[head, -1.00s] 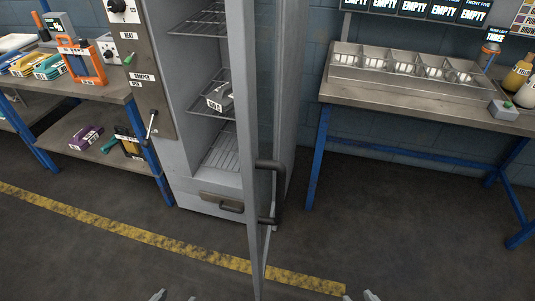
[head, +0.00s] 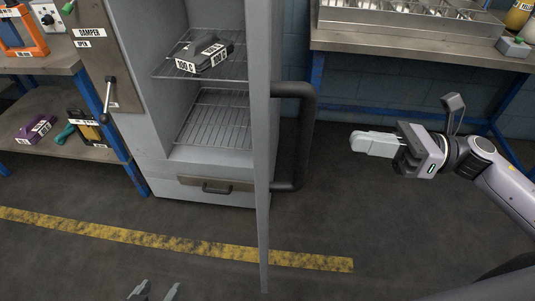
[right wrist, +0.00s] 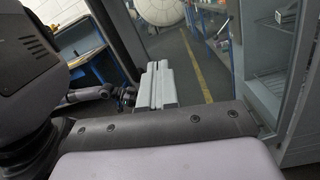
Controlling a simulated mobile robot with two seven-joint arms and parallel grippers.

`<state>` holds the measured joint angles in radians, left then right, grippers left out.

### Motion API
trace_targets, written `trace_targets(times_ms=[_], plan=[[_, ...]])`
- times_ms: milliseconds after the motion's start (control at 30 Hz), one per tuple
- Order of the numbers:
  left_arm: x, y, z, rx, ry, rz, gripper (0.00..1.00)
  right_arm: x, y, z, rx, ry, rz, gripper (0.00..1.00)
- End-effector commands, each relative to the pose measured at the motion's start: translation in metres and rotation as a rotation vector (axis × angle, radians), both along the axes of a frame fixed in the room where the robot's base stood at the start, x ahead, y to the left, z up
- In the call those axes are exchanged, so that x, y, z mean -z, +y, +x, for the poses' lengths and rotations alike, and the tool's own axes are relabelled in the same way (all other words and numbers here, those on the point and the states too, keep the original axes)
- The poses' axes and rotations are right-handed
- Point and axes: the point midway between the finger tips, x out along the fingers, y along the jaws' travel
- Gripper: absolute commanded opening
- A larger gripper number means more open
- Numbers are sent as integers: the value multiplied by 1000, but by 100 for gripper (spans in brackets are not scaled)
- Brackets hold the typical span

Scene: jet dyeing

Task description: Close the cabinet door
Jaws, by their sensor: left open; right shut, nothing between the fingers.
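The grey cabinet (head: 215,160) stands in the middle of the head view with its door (head: 262,200) wide open, seen almost edge-on. The dark door handle (head: 307,140) sticks out on the door's right side. My right gripper (head: 356,143) is shut and empty, to the right of the handle and apart from it, fingertips pointing left. My left gripper (head: 153,291) is open and empty at the bottom edge, low in front of the cabinet. The cabinet also shows at the right of the right wrist view (right wrist: 263,75).
A labelled grey tool (head: 205,55) lies on a wire shelf inside the cabinet. A shelf bench (head: 75,145) stands left and a metal-topped bench (head: 410,42) stands right. A yellow line (head: 150,236) crosses the open floor.

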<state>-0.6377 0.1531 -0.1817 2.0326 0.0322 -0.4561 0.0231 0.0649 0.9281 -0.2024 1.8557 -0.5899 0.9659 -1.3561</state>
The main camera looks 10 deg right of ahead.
Motion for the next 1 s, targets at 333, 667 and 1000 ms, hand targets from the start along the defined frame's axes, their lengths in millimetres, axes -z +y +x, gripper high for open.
trace_targets(times_ms=[333,667,1000], plan=[[2,-1,2,4,-4,-3,64,4,7,-7,-86,-170,-129,0],[-14,-2,2,2,-10,-8,64,1,70,3,-85,-168,-123,0],[-21,-1,1,-5,-10,-5,64,3,122,12,-83,-163,-124,0]])
